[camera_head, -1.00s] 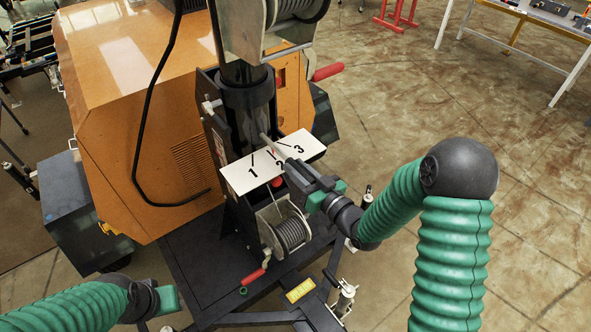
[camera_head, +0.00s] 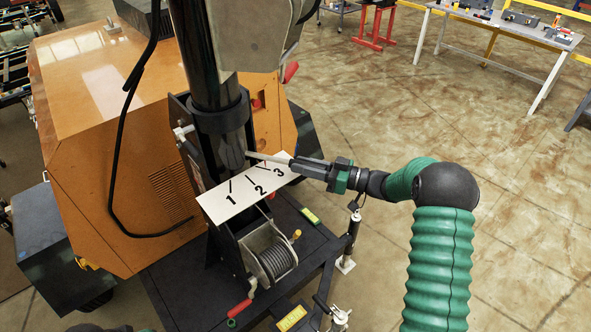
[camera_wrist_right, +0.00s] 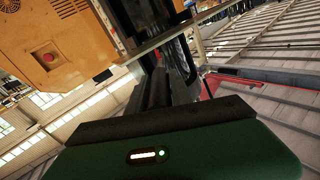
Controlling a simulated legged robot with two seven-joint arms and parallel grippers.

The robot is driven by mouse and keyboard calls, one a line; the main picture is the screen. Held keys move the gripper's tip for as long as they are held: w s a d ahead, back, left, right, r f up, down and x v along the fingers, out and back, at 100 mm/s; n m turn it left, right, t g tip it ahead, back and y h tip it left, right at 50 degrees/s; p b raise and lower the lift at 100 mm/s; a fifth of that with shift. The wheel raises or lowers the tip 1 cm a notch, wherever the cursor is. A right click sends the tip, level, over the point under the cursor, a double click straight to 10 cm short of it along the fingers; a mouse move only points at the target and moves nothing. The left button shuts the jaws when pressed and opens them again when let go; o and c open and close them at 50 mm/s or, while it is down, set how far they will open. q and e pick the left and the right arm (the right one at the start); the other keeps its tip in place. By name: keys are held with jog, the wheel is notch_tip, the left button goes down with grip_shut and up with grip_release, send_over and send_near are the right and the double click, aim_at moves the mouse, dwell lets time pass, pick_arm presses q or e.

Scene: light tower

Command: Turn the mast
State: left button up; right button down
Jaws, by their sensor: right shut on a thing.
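The mast (camera_head: 208,65) is a black upright column seated in a dark collar (camera_head: 222,118) on the trailer. A pale bar (camera_head: 264,156) sticks out from the mast above a white plate (camera_head: 237,196) marked 1, 2 and 3. My right gripper (camera_head: 297,165) is shut on the outer end of this bar, close to the 3. In the right wrist view, the green and dark gripper body fills the bottom, and its grip is hard to make out. My left gripper is out of view; only a dark bit of the left arm shows at the bottom edge.
An orange generator housing (camera_head: 100,150) stands behind and left of the mast. A winch (camera_head: 270,255) with a red handle (camera_head: 239,308) sits below the plate. A black cable hangs left of the mast. Open floor lies right, with a workbench (camera_head: 520,35) far back.

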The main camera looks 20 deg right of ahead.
jog(key=shift+s+a+f, duration=0.15)
jog(key=shift+a, duration=0.05)
jog(key=shift+s+a+r, duration=0.1)
jog(key=shift+s+r, duration=0.1)
jog(key=c, duration=1.6)
grip_release()
jog(key=shift+o, duration=1.4)
jog(key=shift+w, duration=0.15)
jog(key=shift+o, duration=0.7)
jog(key=shift+w+f, duration=0.15)
jog(key=shift+d, duration=0.35)
jog(key=shift+s+d, duration=0.15)
jog(key=shift+s, duration=0.15)
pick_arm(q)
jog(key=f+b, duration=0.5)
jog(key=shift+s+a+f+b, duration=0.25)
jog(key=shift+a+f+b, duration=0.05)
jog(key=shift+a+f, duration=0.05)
pick_arm(e)
jog(key=v, duration=1.6)
jog(key=shift+d, duration=0.3)
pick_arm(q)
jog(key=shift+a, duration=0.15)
pick_arm(e)
jog(key=shift+w+a, duration=0.1)
jog(key=shift+a, duration=0.05)
